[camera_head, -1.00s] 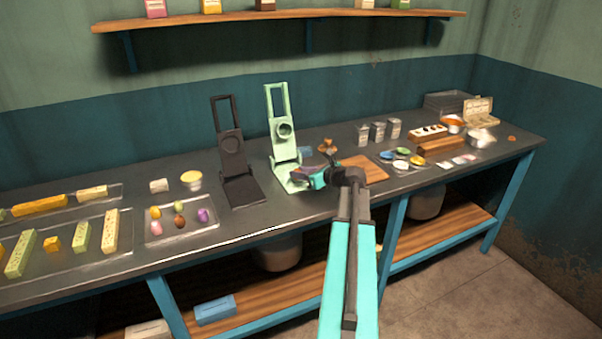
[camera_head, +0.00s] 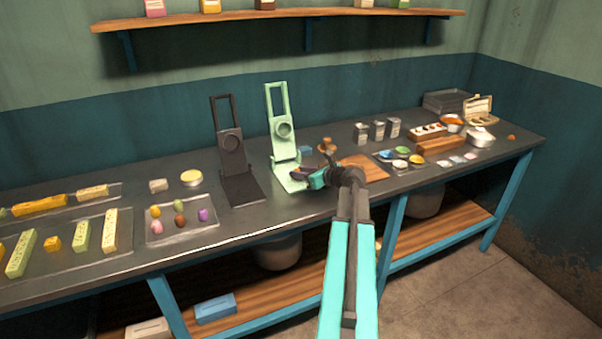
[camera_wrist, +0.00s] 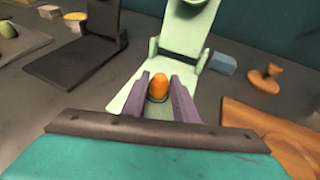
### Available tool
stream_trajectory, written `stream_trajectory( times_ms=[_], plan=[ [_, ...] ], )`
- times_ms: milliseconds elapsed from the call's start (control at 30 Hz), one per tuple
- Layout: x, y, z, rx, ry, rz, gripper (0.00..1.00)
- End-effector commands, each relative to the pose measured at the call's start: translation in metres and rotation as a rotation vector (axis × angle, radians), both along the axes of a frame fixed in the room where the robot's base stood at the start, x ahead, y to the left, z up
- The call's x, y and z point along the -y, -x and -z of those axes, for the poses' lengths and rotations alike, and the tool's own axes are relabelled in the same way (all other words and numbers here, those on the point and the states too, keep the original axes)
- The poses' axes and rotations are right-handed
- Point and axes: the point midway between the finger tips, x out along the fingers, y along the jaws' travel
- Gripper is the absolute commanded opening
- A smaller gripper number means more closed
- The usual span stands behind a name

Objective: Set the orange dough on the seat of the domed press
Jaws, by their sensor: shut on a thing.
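The orange dough (camera_wrist: 159,84) is between the two fingers of my gripper (camera_wrist: 163,88) in the wrist view. My gripper is shut on it. The dough is right over the round seat on the base of the pale green press (camera_wrist: 184,42); I cannot tell whether it touches the seat. In the head view the pale green press (camera_head: 282,122) stands upright with its upper arm raised and a round part on its face. My gripper (camera_head: 300,174) is low over its base there and hides the dough.
A black press (camera_head: 231,150) stands open just left of the green one. A wooden board (camera_head: 370,170) and a small wooden stamp (camera_wrist: 265,77) are to the right, with a blue block (camera_wrist: 221,63) near the stamp. A tray of small coloured pieces (camera_head: 208,228) lies further left.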

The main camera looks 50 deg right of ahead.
Motion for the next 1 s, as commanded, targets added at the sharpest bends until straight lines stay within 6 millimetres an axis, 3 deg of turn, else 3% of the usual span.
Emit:
stream_trajectory(
  times_ms=[733,767,800,900,1000],
  plan=[
    [-0.0012,-0.0006,0.0025,0.0,0.0,-0.001,0.05],
    [-0.0012,-0.0006,0.0026,0.0,0.0,-0.001,0.28],
    [-0.0012,-0.0006,0.0026,0.0,0.0,-0.001,0.34],
    [-0.0012,-0.0006,0.0026,0.0,0.0,-0.001,0.48],
    [-0.0011,-0.0005,0.0025,0.0,0.0,-0.001,0.48]
  ],
)
